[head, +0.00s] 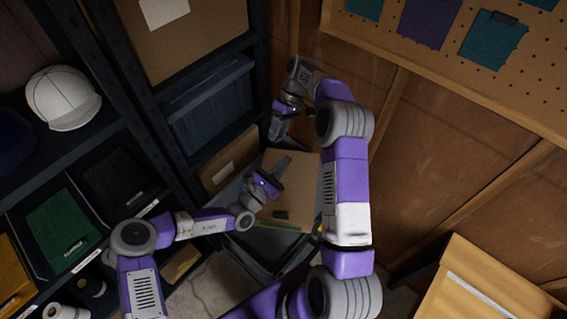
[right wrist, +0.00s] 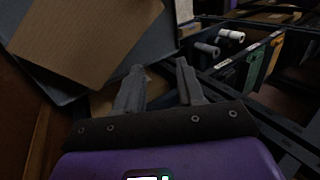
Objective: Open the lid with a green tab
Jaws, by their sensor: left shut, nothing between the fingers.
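The lid (head: 304,186) is a tan board with a small green tab (head: 281,214) near its lower edge in the head view. I cannot tell whether it is raised. A tan panel (right wrist: 85,40) with a grey border, likely this lid, fills the upper left of the right wrist view. My left gripper (head: 282,166) is shut and empty, over the lid's left part; contact is unclear. My right gripper (head: 277,128) is beyond the lid's far edge. In the right wrist view its fingers (right wrist: 160,72) stand apart with nothing between them.
Dark shelves with a white cap (head: 62,98), a green bin (head: 62,228) and a blue bin (head: 210,105) stand at the left. A wooden wall with a pegboard (head: 450,65) closes the right. A cardboard box (head: 470,285) stands lower right.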

